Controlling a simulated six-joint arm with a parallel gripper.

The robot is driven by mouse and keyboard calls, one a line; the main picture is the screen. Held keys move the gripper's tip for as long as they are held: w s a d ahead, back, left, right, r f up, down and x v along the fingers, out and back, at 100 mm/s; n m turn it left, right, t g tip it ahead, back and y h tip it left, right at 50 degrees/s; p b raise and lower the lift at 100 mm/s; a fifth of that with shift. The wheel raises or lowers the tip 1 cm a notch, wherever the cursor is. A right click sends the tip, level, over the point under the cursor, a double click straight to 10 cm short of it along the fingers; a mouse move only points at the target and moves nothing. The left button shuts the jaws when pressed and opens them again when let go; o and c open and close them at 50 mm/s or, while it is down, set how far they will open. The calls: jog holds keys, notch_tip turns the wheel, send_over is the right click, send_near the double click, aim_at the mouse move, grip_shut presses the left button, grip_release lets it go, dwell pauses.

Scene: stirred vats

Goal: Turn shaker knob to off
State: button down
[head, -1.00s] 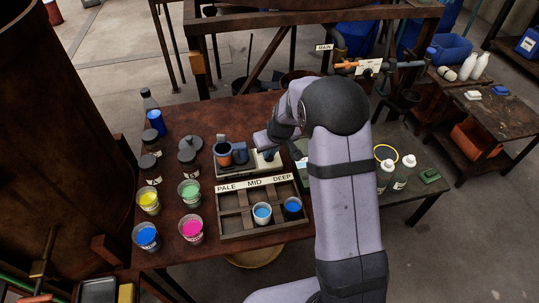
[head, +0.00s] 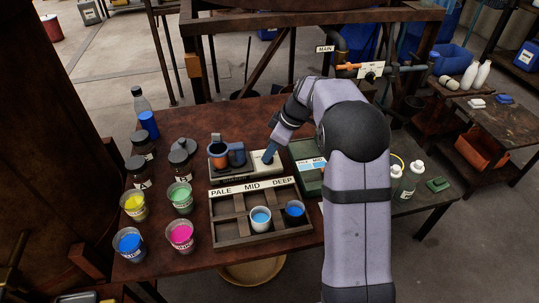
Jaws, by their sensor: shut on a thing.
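The shaker (head: 225,175) is a pale box on the rusty bench, behind the wooden rack. An orange-and-dark cup (head: 218,154) and a blue-grey part sit on its left side. My gripper (head: 269,156) points down at the right end of the shaker's top, its blue fingers shut on the shaker knob there. The fingers hide most of the knob, so its pointer and markings cannot be read.
The rack (head: 252,228), labelled PALE, MID, DEEP, stands in front with two blue-filled cups. Paint cups and dark-lidded jars (head: 138,172) stand left. A green box (head: 308,175) is close right of my gripper.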

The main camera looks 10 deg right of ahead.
jog(key=shift+n, duration=0.5)
jog(key=c, duration=1.8)
grip_release()
jog(key=shift+c, duration=0.2)
jog(key=v, duration=0.7)
jog(key=shift+r+b, duration=0.2)
jog(key=shift+b, duration=0.15)
